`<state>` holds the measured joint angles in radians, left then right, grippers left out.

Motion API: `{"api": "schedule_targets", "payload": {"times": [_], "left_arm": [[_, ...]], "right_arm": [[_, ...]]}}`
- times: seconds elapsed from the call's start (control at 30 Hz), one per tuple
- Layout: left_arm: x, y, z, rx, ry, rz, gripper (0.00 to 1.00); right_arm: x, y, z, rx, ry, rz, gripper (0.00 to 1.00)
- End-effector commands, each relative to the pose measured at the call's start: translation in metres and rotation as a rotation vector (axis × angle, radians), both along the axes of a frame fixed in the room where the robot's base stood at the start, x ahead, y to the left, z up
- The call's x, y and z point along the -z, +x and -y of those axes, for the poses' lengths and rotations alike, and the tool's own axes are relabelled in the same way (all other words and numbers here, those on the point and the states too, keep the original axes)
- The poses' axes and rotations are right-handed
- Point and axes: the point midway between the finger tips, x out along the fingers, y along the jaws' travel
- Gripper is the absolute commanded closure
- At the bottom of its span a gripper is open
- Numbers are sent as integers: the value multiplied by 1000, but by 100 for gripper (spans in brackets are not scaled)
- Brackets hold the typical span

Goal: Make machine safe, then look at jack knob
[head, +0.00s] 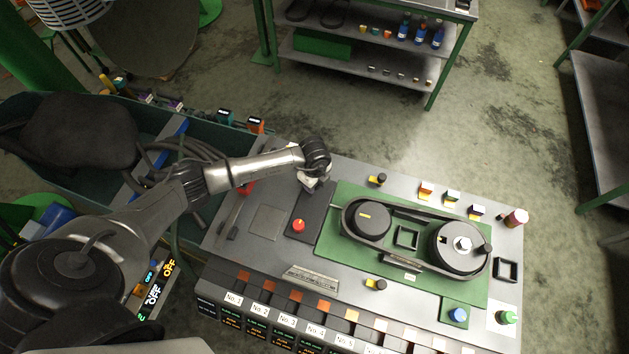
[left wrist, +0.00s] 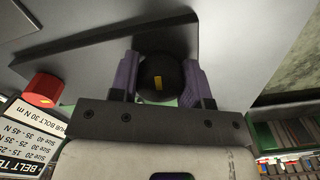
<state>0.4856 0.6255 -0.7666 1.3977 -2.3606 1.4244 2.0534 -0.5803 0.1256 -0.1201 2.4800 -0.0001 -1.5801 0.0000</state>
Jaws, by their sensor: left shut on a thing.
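My left gripper (head: 316,184) is at the machine's grey top plate (head: 268,222), by the upper end of a dark strip. In the left wrist view its two purple fingers (left wrist: 163,80) are shut on a round black knob (left wrist: 158,84) with a yellow mark. In the head view the gripper hides this knob. A red button (head: 299,225) stands on the dark strip below the gripper. Two black knobs with yellow parts, an upper one (head: 377,180) and a lower one (head: 375,284), flank the green plate; I cannot tell which knob is the jack knob. My right gripper is not in view.
Two black pulleys, left (head: 367,219) and right (head: 458,249), with a belt sit on the green plate (head: 335,240). A red cylinder (left wrist: 43,90) shows in the left wrist view. Numbered slots line the front edge. A shelf rack (head: 350,50) stands behind, across open floor.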

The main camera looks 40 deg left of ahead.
Motion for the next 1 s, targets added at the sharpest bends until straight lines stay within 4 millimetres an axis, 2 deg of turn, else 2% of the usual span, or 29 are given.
{"api": "schedule_targets", "payload": {"times": [0.13, 0.17, 0.43, 0.77, 0.87, 1.0], "left_arm": [[-2, 1, 1, 2, -3, 2, 80], [-2, 1, 1, 2, -3, 2, 56], [-1, 0, 1, 2, -1, 1, 31], [-6, 1, 0, 2, -1, 2, 31], [-19, 1, 0, 3, -1, 3, 31], [-45, 1, 0, 4, -1, 5, 31]], "right_arm": [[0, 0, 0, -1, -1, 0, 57], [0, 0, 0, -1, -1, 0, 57], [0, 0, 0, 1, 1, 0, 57], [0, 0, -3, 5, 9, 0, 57], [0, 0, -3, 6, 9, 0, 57], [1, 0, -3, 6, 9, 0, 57]]}}
